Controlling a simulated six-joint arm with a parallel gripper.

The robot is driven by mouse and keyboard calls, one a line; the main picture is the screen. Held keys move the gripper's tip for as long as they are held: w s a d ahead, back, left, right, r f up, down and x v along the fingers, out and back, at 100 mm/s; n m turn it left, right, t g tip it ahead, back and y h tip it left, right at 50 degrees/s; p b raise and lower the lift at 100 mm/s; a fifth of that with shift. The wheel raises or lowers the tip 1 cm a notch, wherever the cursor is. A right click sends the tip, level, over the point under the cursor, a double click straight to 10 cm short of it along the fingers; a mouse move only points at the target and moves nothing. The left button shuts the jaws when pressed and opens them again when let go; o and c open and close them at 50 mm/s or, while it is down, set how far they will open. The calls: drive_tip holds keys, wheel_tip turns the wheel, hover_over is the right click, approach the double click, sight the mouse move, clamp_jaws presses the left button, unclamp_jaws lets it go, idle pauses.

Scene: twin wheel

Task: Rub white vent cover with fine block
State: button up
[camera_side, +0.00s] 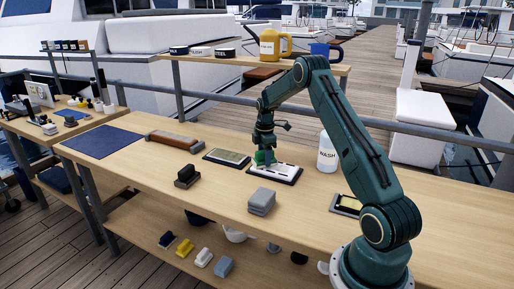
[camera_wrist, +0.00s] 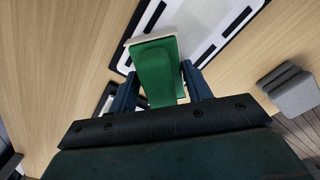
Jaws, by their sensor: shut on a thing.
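The white vent cover (camera_side: 286,174) lies flat on a dark mat on the bench, with dark slots showing. It also fills the top of the wrist view (camera_wrist: 205,25). My gripper (camera_side: 264,150) is over its left end, pointing down. In the wrist view, my gripper (camera_wrist: 163,88) is shut on a green block (camera_wrist: 155,70) with a pale layer at its far end. The block is at the vent cover's edge area. I cannot tell whether its pale face touches the cover.
A grey block stack (camera_side: 261,201) and a dark block (camera_side: 187,176) stand in front. Another dark-framed panel (camera_side: 227,157) lies to the left, a white WASH bottle (camera_side: 327,152) behind right. A long brown block (camera_side: 173,140) and blue mat (camera_side: 103,142) are farther left.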

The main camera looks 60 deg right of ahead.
drive_tip(key=shift+w, duration=0.75)
drive_tip(key=shift+s+r, duration=0.1)
drive_tip(key=shift+r, duration=3.95)
